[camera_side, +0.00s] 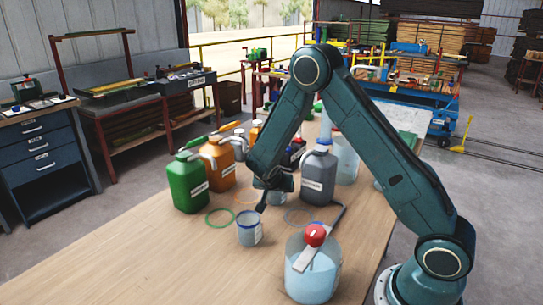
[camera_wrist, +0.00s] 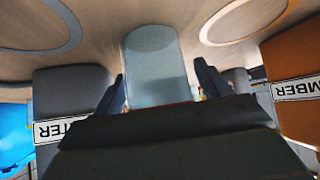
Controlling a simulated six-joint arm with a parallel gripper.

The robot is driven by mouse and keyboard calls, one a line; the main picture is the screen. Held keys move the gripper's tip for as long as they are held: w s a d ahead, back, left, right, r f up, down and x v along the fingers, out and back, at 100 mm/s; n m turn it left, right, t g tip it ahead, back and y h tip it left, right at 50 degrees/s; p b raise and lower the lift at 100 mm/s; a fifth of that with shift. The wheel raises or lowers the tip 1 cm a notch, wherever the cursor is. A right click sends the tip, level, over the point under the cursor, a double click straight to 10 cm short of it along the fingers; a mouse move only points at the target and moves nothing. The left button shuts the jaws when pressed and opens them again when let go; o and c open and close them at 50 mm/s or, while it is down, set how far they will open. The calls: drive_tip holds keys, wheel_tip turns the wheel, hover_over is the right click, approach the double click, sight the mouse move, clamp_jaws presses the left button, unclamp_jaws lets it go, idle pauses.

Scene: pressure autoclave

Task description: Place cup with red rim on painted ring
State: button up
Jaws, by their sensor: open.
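In the wrist view a translucent pale blue-grey cup (camera_wrist: 155,65) stands between the two fingers of my open gripper (camera_wrist: 160,88). A thin red line shows at its near edge, partly hidden by my gripper. In the side view my gripper (camera_side: 268,192) is low over the table behind a blue-rimmed cup (camera_side: 248,230), and covers most of a pale cup behind it. One ring (camera_wrist: 40,45) shows left of the cup in the wrist view, another (camera_wrist: 243,40) right.
A green canister (camera_side: 187,185) and an orange canister (camera_side: 220,166) stand left of my gripper. A grey canister (camera_side: 319,176) stands to its right. A clear tub (camera_side: 312,280) with a red-knobbed object (camera_side: 315,236) on top stands in front. The table's front left is bare.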

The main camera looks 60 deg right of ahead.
drive_tip(key=shift+c, duration=0.3)
drive_tip(key=c, duration=1.1)
drive_tip(key=shift+r, duration=0.2)
wheel_tip(320, 180, up, 20)
drive_tip(key=shift+f, duration=0.2)
idle(0.3)
